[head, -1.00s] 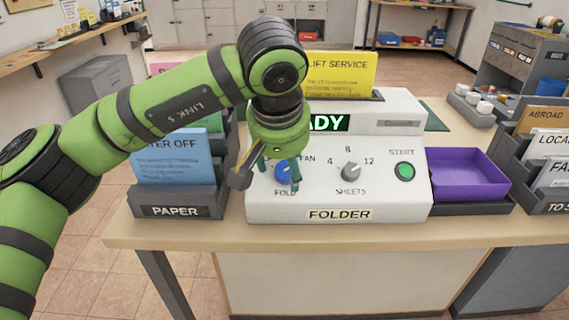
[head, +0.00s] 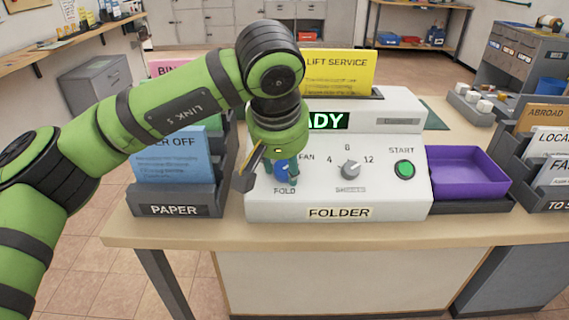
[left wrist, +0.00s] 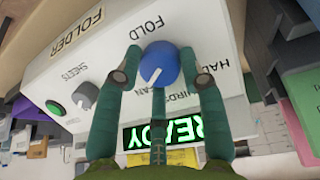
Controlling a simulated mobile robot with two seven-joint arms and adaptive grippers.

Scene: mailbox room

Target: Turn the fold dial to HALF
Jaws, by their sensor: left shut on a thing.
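The fold dial (head: 281,173) is a round blue knob with a white pointer line, on the sloped front of the white folder machine (head: 390,205). It also shows in the left wrist view (left wrist: 163,62), where its pointer slants down-left, toward the FAN end of the labels. The HALF label (left wrist: 207,78) is to the right of the dial there; THIRDS is partly hidden by a finger. My left gripper (head: 280,178) reaches down over the dial, with one finger on each side, shut on it. My right gripper is not in view.
The grey sheets knob (head: 350,170) and green START button (head: 404,169) are right of the dial. A paper holder (head: 175,203) stands close on the left, a purple tray (head: 468,173) on the right. The READY display (head: 328,121) is partly hidden by my arm.

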